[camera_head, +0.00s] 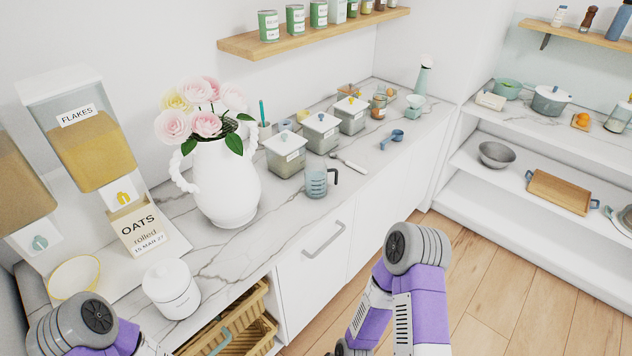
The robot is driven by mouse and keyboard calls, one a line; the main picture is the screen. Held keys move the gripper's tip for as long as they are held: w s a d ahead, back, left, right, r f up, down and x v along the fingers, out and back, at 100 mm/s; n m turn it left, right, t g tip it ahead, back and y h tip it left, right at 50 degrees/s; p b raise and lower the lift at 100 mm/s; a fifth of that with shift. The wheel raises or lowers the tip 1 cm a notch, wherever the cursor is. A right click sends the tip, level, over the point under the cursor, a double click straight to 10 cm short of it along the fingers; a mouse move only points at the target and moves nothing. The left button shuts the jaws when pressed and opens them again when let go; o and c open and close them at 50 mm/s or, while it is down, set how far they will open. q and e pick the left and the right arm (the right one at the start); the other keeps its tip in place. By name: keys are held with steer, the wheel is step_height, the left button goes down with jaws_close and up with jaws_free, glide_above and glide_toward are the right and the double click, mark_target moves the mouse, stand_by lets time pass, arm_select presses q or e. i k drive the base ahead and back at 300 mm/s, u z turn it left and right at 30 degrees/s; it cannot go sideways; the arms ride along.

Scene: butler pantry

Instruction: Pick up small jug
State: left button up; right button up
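A small clear, blue-tinted jug (317,182) with measuring marks and a dark handle on its right stands upright on the marble counter (285,222), near its front edge. It looks empty. My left arm shows only at the lower left corner, and my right arm rises at the lower middle in front of the cabinets. No part of my arms touches the jug.
A large white vase (226,185) with flowers stands left of the jug. Lidded canisters (286,157) stand behind it, with a spoon-like utensil (348,161) to the right. A white lidded pot (171,290) stands front left. A basket drawer (222,335) is below the counter.

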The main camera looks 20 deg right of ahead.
mark_target(315, 172)
steer(key=z, duration=2)
steer(key=i, duration=2.05)
steer(key=u, duration=2.6)
